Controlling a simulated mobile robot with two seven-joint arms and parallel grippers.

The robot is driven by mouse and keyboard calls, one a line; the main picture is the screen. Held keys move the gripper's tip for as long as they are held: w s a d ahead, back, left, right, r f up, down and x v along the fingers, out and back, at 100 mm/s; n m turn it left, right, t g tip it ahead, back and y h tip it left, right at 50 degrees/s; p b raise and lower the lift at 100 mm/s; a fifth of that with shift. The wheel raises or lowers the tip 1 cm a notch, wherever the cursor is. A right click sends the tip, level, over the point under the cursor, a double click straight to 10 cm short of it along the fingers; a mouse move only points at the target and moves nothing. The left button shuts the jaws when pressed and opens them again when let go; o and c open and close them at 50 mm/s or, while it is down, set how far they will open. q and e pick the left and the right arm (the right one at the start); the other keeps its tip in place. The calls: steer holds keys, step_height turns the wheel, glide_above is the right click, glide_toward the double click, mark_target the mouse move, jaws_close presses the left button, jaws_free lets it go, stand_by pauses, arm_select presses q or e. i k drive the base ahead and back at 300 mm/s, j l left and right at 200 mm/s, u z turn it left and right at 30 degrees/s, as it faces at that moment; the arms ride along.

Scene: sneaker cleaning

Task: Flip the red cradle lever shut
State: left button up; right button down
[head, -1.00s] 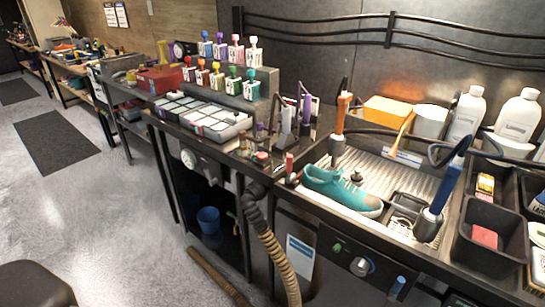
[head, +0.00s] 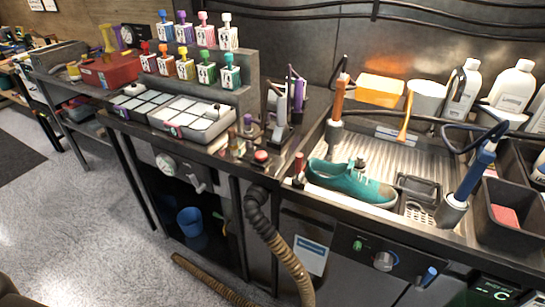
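The teal sneaker (head: 350,184) lies on its sole in the ribbed metal sink tray (head: 400,166), toe to the right. A small red lever (head: 298,166) stands about upright at the front left edge of the tray, beside the sneaker's heel. I take it for the cradle lever; its base and how it meets the cradle are too small to tell. Neither of my grippers is in view.
An orange-handled tool (head: 339,100) and a blue-handled tool (head: 474,174) stand upright at the tray. A red button (head: 261,156) sits on the counter to the left. A ribbed hose (head: 280,242) hangs in front. Dark bins (head: 506,242) stand right.

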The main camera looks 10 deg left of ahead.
mark_target(300, 175)
steer(key=i+j, duration=0.1)
steer(key=j, duration=0.3)
steer(key=i+j, duration=0.1)
steer(key=j, duration=0.3)
steer(key=i+j, duration=0.15)
steer(key=j, duration=0.3)
steer(key=i+j, duration=0.1)
steer(key=j, duration=0.3)
steer(key=i+j, duration=0.1)
steer(key=j, duration=0.3)
